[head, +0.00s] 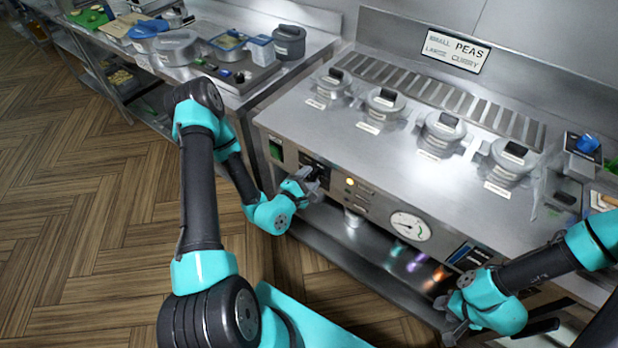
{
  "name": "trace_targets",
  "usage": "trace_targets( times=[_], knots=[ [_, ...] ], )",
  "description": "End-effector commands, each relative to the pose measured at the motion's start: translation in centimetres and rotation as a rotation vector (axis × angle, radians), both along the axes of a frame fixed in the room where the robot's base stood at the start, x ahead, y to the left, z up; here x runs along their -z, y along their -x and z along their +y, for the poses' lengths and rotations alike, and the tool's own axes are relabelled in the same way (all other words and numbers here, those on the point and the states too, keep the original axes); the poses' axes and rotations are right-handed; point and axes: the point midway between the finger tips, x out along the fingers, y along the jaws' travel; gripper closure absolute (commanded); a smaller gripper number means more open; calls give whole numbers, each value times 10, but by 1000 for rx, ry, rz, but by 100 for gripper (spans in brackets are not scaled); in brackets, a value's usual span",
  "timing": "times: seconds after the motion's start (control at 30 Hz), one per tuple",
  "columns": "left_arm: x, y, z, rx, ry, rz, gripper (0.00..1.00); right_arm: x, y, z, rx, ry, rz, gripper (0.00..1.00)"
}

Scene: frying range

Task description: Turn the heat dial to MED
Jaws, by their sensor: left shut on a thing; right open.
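The heat dial sits at the dark panel (314,161) on the left part of the range's front. My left gripper (311,176) is at this panel, shut on the dial, and its fingers hide most of it. The dial's marks and its setting are too small and covered to read. My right gripper (497,333) is open and empty, low in front of the right part of the range, apart from the front panel.
A round gauge (410,226) and a lit yellow lamp (350,182) are on the front panel. Several lidded pots, such as the leftmost pot (333,84), stand on the range top (300,122). A side counter (310,42) holds containers. Wooden floor (90,230) lies open at left.

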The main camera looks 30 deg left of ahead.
Motion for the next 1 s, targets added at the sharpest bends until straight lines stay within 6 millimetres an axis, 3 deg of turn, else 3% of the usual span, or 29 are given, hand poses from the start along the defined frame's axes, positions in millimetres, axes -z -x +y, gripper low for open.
trace_targets(
  times=[0.4,0.97,1.0],
  knots=[
    [1,0,0,0,-253,-27,74,0,0,0,0,0,0,57],
    [1,0,0,0,-295,-31,74,0,0,0,0,0,0,57],
    [1,0,0,0,-295,-31,47,0,0,0,0,0,0,57]
  ],
)
